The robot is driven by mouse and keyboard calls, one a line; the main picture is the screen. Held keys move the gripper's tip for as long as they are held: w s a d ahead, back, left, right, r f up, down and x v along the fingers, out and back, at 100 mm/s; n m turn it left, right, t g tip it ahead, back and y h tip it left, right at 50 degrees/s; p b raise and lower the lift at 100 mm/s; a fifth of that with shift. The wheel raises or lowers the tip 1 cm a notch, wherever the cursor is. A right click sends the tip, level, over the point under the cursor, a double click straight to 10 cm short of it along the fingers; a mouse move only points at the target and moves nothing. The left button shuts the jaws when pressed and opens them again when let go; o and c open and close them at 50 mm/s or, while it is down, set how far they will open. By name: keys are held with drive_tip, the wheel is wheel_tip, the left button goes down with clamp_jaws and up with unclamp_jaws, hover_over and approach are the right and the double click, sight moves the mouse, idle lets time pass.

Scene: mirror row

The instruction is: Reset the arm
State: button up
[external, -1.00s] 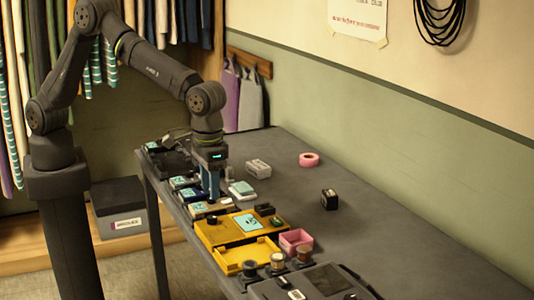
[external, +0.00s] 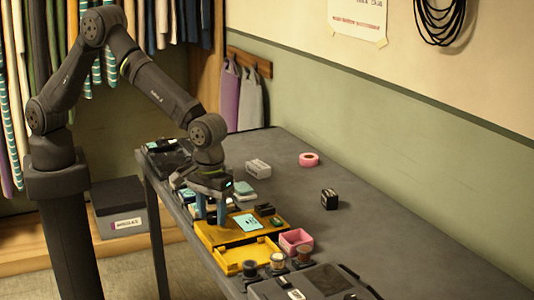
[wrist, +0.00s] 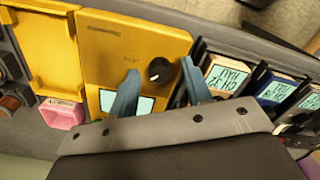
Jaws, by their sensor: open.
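My gripper (external: 211,214) is open, with its two blue fingers pointing down over the left end of the yellow panel (external: 218,237). In the wrist view my gripper (wrist: 160,84) shows its fingers apart, one on each side of a black knob (wrist: 159,70) on the yellow panel (wrist: 105,45). Nothing is held. I cannot tell whether the fingers touch the panel. A pale display (external: 248,223) sits on the panel; in the wrist view a finger partly covers it.
A yellow tray (external: 240,262) and a pink box (external: 296,238) adjoin the panel. Small display units (wrist: 225,77) stand in a row beside it. A pink tape roll (external: 309,159) and a black block (external: 329,199) lie farther back. The table's right side is mostly clear.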

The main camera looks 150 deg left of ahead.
drive_tip(key=n, duration=0.3)
wheel_tip(320, 180, up, 8)
drive_tip(key=shift+f, duration=0.15)
drive_tip(key=shift+c, duration=0.3)
idle(2.4)
